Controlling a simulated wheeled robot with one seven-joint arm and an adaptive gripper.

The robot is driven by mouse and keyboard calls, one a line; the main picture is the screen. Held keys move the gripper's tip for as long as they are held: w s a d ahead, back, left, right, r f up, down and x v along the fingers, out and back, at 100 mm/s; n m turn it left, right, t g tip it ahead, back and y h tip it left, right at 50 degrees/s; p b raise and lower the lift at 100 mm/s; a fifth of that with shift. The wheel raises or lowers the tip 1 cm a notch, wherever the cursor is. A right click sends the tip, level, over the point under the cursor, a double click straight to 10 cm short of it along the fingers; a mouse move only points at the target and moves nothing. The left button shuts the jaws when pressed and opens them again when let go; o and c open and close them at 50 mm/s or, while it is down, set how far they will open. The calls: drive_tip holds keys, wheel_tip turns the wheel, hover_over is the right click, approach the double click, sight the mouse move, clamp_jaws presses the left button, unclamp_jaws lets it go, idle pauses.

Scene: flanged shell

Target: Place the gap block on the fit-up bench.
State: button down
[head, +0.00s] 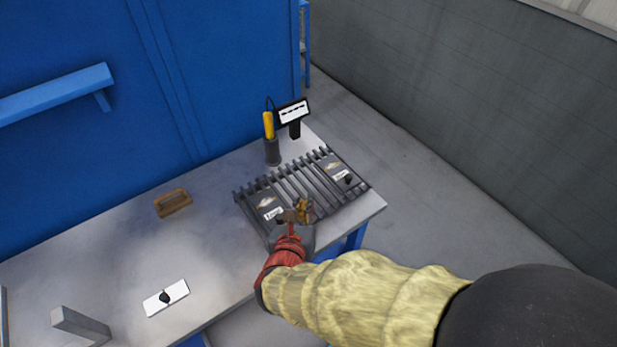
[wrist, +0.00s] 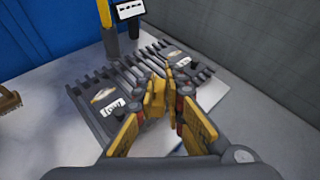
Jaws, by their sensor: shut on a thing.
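My gripper (head: 298,211) is shut over the slatted rack on the grey bench (head: 110,255). In the wrist view its yellow fingers (wrist: 170,88) are close together, above the rack's near side. What they hold is mostly hidden between them; I cannot make out the gap block clearly. Two dark plates with white labels lie on the rack (head: 290,180): the left plate (head: 266,203) is just left of my gripper and the right plate (head: 342,174) is farther right. I cannot tell whether the held thing touches the rack.
A yellow-handled tool (head: 268,126) stands in a dark holder beside a small display (head: 293,113) behind the rack. A wooden-handled brush (head: 173,203), a white card (head: 166,297) and a grey metal piece (head: 80,325) are on the left bench. The bench between them is clear.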

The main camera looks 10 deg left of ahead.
drive_tip(key=w+a+f+b, duration=0.1)
drive_tip(key=w+f, duration=0.2)
drive_tip(key=w, duration=0.1)
drive_tip(key=w+a+f+b, duration=0.2)
drive_tip(key=w+f, duration=0.1)
drive_tip(key=w, duration=0.1)
drive_tip(key=w+a+f+b, duration=0.1)
drive_tip(key=w+f, duration=0.2)
drive_tip(key=w, duration=0.2)
drive_tip(key=shift+a, duration=0.2)
drive_tip(key=shift+w+f, duration=0.1)
drive_tip(key=shift+f, duration=0.15)
wheel_tip(320, 180, down, 4)
drive_tip(key=shift+w+a+r+b, duration=0.15)
drive_tip(key=shift+r+b, duration=0.1)
drive_tip(key=shift+b, duration=0.75)
drive_tip(key=shift+r, duration=0.1)
drive_tip(key=c, duration=2.3)
unclamp_jaws()
drive_tip(key=shift+f, duration=0.25)
drive_tip(key=o, duration=0.5)
drive_tip(key=shift+c, duration=0.2)
